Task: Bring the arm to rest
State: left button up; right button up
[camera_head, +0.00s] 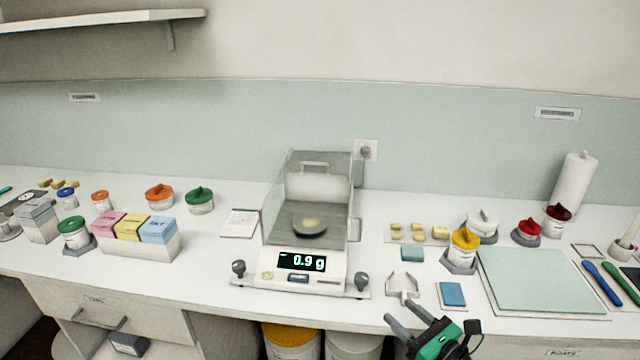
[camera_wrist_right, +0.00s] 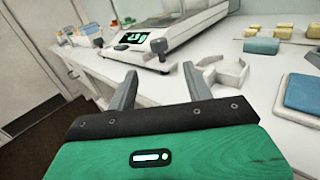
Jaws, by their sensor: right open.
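My right gripper (camera_head: 409,323) is at the front edge of the bench, low in the head view. Its two grey fingers are apart with nothing between them. In the right wrist view the open fingers (camera_wrist_right: 160,88) point toward the bench edge and the balance. A white scoop-like piece (camera_head: 402,287) lies on the bench just beyond the fingertips; it also shows in the wrist view (camera_wrist_right: 228,72). My left gripper is not in view.
A balance (camera_head: 301,262) reading 0.9 g stands behind, with a dark dish (camera_head: 310,227) inside. A blue block (camera_head: 452,294), a yellow-lidded jar (camera_head: 464,248) and a pale green mat (camera_head: 540,281) are to the right. Bins (camera_head: 291,341) stand below the bench.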

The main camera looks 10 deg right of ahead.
jog(key=s+d+f+m+g+h, duration=0.25)
jog(key=s+m+h, duration=0.3)
jog(key=m, duration=0.85)
jog(key=s+d+f+m+g+h, duration=0.1)
jog(key=s+d+f+m+h, duration=0.2)
jog(key=m+h, duration=0.75)
jog(key=s+a+f+m+g+y, duration=0.3)
jog(key=s+a+m+g+y, duration=0.15)
jog(key=s+m, duration=0.35)
jog(key=s+a+f+m+g+y, duration=0.3)
jog(key=s+a+m+g+y, duration=0.15)
jog(key=s+m, duration=0.4)
notch_tip(320, 180, down, 31)
jog(key=s+n+g+h, duration=0.1)
jog(key=n+g, duration=0.1)
jog(key=s+d+f, duration=0.2)
jog(key=s+f, duration=0.7)
jog(key=f, duration=0.1)
jog(key=s+d+f, duration=0.2)
jog(key=s+f, duration=0.8)
jog(key=shift+s+n+g, duration=0.25)
jog(key=shift+n+g, duration=0.05)
jog(key=shift+g, duration=0.05)
